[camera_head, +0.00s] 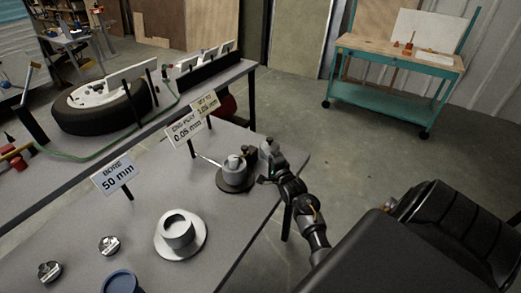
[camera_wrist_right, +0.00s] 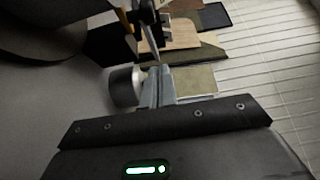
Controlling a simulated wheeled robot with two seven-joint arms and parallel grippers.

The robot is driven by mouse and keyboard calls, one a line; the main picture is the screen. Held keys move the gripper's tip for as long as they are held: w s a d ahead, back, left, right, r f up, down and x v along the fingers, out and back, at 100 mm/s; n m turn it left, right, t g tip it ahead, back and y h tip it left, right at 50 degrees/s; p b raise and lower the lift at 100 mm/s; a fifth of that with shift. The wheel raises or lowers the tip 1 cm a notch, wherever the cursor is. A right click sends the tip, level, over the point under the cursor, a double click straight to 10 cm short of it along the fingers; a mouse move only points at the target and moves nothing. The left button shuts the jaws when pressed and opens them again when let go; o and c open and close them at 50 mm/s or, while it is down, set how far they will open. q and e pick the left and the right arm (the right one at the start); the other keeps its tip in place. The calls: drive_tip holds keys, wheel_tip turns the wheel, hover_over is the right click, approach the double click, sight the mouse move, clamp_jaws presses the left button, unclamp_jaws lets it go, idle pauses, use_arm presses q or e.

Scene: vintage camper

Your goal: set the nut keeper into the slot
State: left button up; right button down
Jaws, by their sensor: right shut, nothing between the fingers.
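My right gripper (camera_head: 264,168) is at the right edge of the grey table, just right of a metal spindle assembly (camera_head: 234,172) on a dark round base. In the right wrist view its two grey fingers (camera_wrist_right: 157,82) are together with nothing between them. A short metal cylinder with a dark side (camera_wrist_right: 124,86) lies just left of the fingers, and a dark pointed rod is above them. I cannot tell whether the fingers touch anything. The nut keeper and its slot are too small or hidden to make out. My left gripper is out of view.
On the table stand a flanged metal hub (camera_head: 188,247), two small metal pieces (camera_head: 109,244) (camera_head: 50,271), a blue round container (camera_head: 120,282) and upright signs (camera_head: 117,175). A tyre (camera_head: 105,110) lies on the bench behind. A teal workbench (camera_head: 395,70) stands across open floor.

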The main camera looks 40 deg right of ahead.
drive_tip(key=v, duration=0.3)
drive_tip(key=shift+s, duration=0.3)
idle(0.4)
